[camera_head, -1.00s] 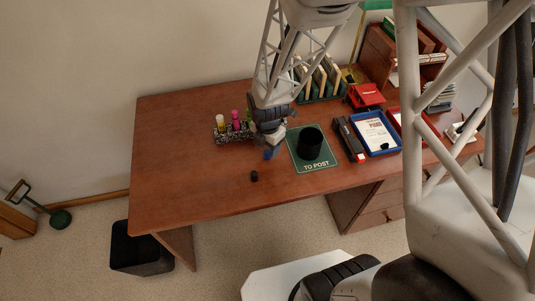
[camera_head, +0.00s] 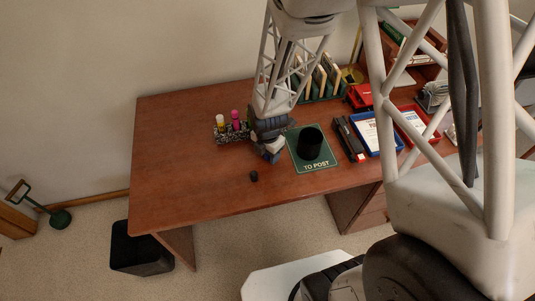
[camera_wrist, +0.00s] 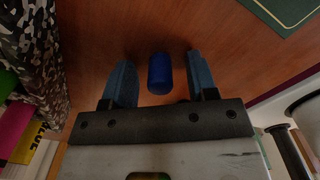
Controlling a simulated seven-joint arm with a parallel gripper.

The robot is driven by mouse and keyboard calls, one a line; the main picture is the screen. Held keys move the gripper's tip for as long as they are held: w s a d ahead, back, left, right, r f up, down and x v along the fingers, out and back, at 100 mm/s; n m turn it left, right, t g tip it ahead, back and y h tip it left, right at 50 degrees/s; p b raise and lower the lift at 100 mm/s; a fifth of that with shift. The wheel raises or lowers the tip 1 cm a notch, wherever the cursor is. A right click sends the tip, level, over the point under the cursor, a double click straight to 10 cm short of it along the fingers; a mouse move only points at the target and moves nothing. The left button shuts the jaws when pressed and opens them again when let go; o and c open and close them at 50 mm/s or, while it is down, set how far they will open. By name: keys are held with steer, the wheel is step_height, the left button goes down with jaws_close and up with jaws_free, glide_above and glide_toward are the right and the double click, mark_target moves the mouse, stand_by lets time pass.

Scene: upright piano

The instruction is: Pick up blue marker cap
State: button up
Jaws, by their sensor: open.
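The blue marker cap (camera_wrist: 159,73) is a short dark-blue cylinder on the reddish-brown desk. In the wrist view it lies between the two blue-grey fingers of my gripper (camera_wrist: 160,60), with a gap on each side. The fingers are open and hold nothing. In the head view my gripper (camera_head: 271,157) is low at the desk, left of the green mat. There the fingers and the cap cannot be clearly told apart.
A camouflage-patterned marker holder (camera_head: 229,136) with markers stands left of my gripper. A black cap (camera_head: 254,176) lies nearer the front edge. The green "TO POST" mat (camera_head: 316,165) with a black cup (camera_head: 310,142) is right. The desk's left side (camera_head: 170,150) is clear.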

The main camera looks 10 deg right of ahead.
jaws_close()
steer(key=shift+r, duration=0.1)
stand_by(0.3)
steer(key=shift+r, duration=0.75)
step_height(320, 180, up, 2)
steer(key=shift+r, duration=0.1)
steer(key=s, duration=1)
steer(key=s+d+r, duration=0.1)
steer(key=s, duration=0.5)
steer(key=shift+d, duration=0.1)
steer(key=w+r, duration=0.3)
steer(key=w, duration=0.6)
steer(key=w+r, duration=0.4)
steer(key=w, duration=0.5)
steer(key=w+r, duration=0.3)
steer(key=w, duration=0.7)
steer(key=shift+d+r, duration=0.35)
